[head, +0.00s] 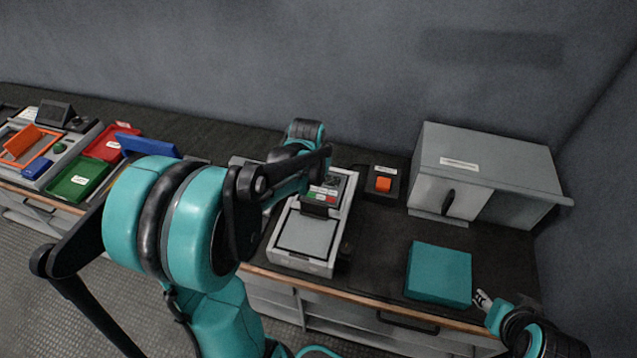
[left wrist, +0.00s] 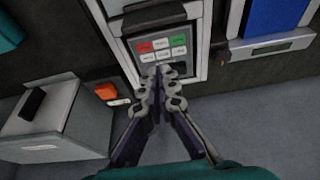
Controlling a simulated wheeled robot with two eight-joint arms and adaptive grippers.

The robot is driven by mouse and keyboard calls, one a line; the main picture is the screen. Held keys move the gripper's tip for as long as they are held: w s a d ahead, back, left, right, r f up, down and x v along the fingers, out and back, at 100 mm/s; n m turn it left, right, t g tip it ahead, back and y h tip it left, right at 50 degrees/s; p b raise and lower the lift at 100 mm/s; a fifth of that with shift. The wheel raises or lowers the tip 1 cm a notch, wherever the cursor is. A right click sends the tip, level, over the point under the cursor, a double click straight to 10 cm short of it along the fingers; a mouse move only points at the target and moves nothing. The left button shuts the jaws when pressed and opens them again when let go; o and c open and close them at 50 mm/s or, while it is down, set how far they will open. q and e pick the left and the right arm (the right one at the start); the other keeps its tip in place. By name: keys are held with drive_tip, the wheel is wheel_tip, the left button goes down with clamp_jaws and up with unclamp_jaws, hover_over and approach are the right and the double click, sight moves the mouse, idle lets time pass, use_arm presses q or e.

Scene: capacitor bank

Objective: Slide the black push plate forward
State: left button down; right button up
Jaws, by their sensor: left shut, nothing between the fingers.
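A grey device (head: 302,262) stands on the counter with a pale flat panel at its front. A black plate (head: 317,210) stands across it, beside a keypad with red, white and green keys; the same black piece shows at the top of the left wrist view (left wrist: 153,17). The keypad (left wrist: 162,47) lies between it and my left gripper. My left gripper (left wrist: 160,72) is shut and empty, fingertips at the keypad's lower edge in that view; contact is unclear. In the head view my arm hides its fingers. My right gripper (head: 482,299) is beside a teal box (head: 438,274).
An orange button on a black base (head: 383,184) and a grey cabinet (head: 487,175) stand right of the device. Red (head: 112,146) and green (head: 78,180) trays and a blue piece (head: 149,146) lie left. The wall is behind the counter.

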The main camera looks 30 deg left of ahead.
use_arm(q)
drive_tip(key=v, duration=0.3)
drive_tip(key=shift+r+p, duration=0.3)
drive_tip(key=shift+p, duration=0.05)
drive_tip(key=shift+a, duration=0.1)
drive_tip(key=s+d+f+m+t+h+b, duration=0.1)
drive_tip(key=s+d+b, duration=0.5)
drive_tip(key=s+d, duration=0.7)
drive_tip(key=shift+s+f+m+t+b, duration=0.45)
drive_tip(key=shift+s+m+t, duration=0.35)
drive_tip(key=shift+t, duration=0.4)
